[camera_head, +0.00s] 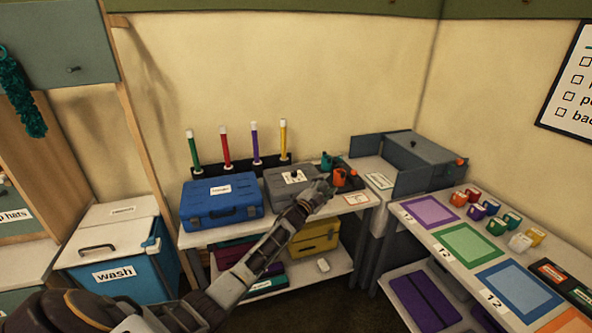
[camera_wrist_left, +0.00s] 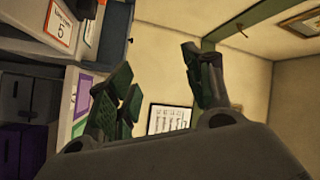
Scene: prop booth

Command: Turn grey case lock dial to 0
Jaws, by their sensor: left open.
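The grey case (camera_head: 277,190) stands on the white shelf top, to the right of a blue case. A white plate with a small black dial (camera_head: 295,175) shows on its top; its setting is too small to read. My left arm reaches up from the lower left, and its gripper (camera_head: 325,183) is at the right end of the grey case, hiding part of it. In the left wrist view the two dark green finger pads of my left gripper (camera_wrist_left: 160,85) are wide apart with nothing between them. The case and dial do not show there. My right gripper is not in view.
A blue case (camera_head: 222,198) is left of the grey one. Coloured sticks in a black rack (camera_head: 240,167) stand behind. Small orange and teal items (camera_head: 326,160) sit close by the gripper. A grey box (camera_head: 420,152) and a table with coloured mats (camera_head: 466,243) are at right.

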